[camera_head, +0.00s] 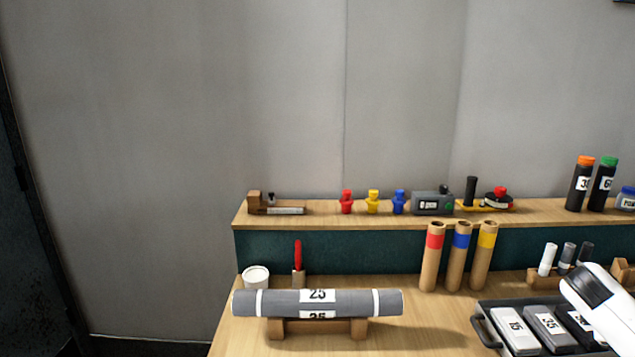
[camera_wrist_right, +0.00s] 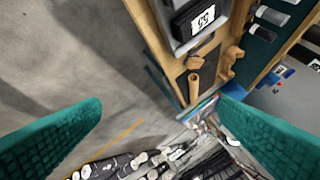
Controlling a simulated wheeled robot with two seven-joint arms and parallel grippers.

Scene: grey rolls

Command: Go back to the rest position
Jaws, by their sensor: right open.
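My right gripper (camera_wrist_right: 160,108) shows in the right wrist view as two green textured fingers, wide apart, with nothing between them. It is clear of the bench and points down past the bench edge toward the floor. In the head view only a white and black part of my right arm shows at the right edge, over the tray. My left gripper is in neither view.
A grey roll (camera_head: 345,303) labelled 25 lies on a wooden cradle (camera_head: 318,328). Three cardboard tubes (camera_head: 458,262) stand upright. The left of the head view shows bare wall.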

